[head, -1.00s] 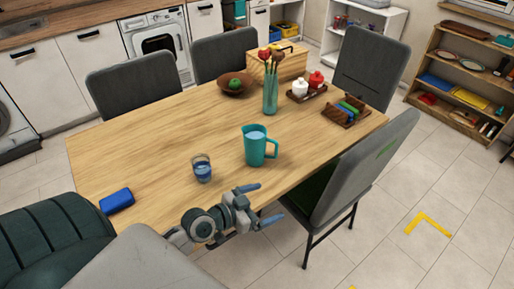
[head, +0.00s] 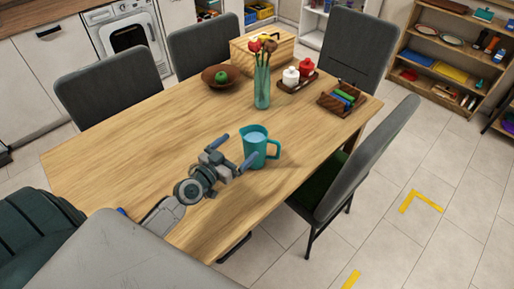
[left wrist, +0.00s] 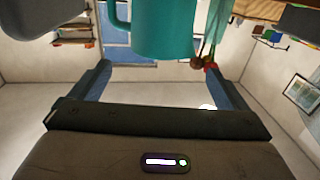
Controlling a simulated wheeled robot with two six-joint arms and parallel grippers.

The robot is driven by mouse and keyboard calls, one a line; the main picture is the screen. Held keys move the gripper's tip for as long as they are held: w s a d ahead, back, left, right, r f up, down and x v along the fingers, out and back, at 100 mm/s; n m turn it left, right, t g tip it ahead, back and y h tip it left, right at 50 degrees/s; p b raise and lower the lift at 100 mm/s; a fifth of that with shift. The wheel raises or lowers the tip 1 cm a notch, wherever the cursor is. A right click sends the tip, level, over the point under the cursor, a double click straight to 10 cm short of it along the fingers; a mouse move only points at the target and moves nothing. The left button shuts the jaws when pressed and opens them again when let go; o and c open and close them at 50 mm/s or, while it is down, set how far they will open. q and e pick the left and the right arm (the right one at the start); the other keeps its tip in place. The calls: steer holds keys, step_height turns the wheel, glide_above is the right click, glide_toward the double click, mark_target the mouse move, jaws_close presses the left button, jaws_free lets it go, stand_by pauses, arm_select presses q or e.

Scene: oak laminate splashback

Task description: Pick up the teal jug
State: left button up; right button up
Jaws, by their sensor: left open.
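The teal jug (head: 255,150) stands upright on the wooden table (head: 120,150), its handle to the right and pale blue contents at its top. My left gripper (head: 234,151) is open, just left of the jug, with one fingertip by the jug's lower left side. In the left wrist view the jug (left wrist: 165,30) shows beyond and between the spread fingers (left wrist: 160,78); nothing is held. Whether a finger touches it I cannot tell. My right gripper is not in view.
A glass vase with flowers (head: 262,85), a brown bowl (head: 208,77), a tray with red and white pots (head: 297,82) and a wooden caddy (head: 342,99) stand farther back. A grey chair (head: 365,165) is at the right edge. The table's left part is clear.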

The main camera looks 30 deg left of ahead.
mark_target(247, 141)
arm_select(q)
steer(key=shift+x, duration=1.1)
steer(key=x, duration=0.2)
steer(key=f+p+x, duration=0.1)
steer(key=x, duration=0.1)
steer(key=shift+w, duration=0.15)
steer(key=shift+w+d+f, duration=0.1)
steer(key=shift+w, duration=0.15)
steer(key=shift+c, duration=0.3)
steer(key=c, duration=1.9)
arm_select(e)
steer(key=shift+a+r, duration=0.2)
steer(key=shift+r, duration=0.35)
arm_select(q)
steer(key=shift+c, duration=0.2)
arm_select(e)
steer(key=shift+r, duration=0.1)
